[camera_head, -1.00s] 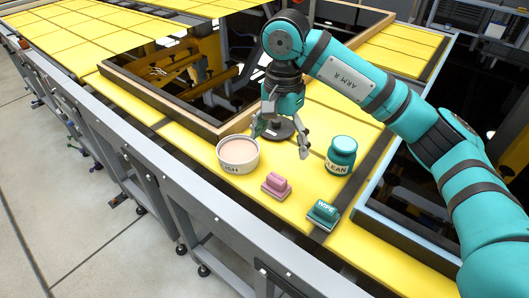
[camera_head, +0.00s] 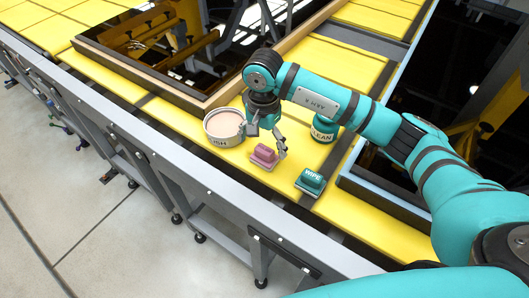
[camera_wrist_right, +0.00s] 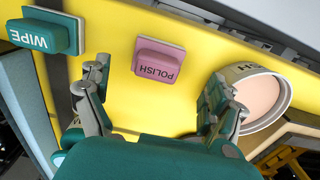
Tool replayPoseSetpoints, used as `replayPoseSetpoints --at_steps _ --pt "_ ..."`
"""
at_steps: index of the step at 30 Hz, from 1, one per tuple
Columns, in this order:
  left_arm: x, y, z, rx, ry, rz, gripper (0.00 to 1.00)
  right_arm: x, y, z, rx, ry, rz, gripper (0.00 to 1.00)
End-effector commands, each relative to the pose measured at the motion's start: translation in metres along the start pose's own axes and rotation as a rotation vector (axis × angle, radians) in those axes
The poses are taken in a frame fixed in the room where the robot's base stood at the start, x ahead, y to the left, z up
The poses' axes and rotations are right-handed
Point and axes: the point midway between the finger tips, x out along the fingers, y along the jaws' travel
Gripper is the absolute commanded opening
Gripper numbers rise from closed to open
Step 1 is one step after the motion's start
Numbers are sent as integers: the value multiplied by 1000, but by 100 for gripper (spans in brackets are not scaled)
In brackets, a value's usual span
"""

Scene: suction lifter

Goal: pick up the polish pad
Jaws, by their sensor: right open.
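The pink polish pad (camera_head: 264,155) lies on the yellow table top, between the white tub and the teal wipe pad. In the right wrist view the polish pad (camera_wrist_right: 159,60) shows its "POLISH" label, ahead of the fingertips and roughly between their lines. My right gripper (camera_head: 267,140) is open and empty, just behind and above the polish pad. In the right wrist view its two fingers (camera_wrist_right: 160,95) are spread wide, apart from the pad. My left gripper is not in view.
The white tub (camera_head: 224,127) of pale paste stands close to the left of my right gripper. The teal wipe pad (camera_head: 310,182) lies to the right, with the teal "CLEAN" jar (camera_head: 323,130) behind it. The grey table edge (camera_head: 215,195) runs in front. A framed dark panel (camera_head: 165,75) lies behind.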

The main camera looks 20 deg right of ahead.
Motion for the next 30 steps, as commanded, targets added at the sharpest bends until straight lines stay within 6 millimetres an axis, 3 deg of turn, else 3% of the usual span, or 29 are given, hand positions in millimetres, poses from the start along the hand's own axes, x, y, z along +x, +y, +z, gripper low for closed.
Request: replayPoseSetpoints --at_steps 6,12,18,30 --pt "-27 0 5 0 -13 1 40 28 5 4 1 -4 6 92" --pt "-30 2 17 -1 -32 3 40 48 4 3 0 -1 2 92" --pt "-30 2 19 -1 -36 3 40 49 4 2 0 0 1 92" --pt "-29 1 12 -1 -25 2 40 49 4 2 0 0 1 41"
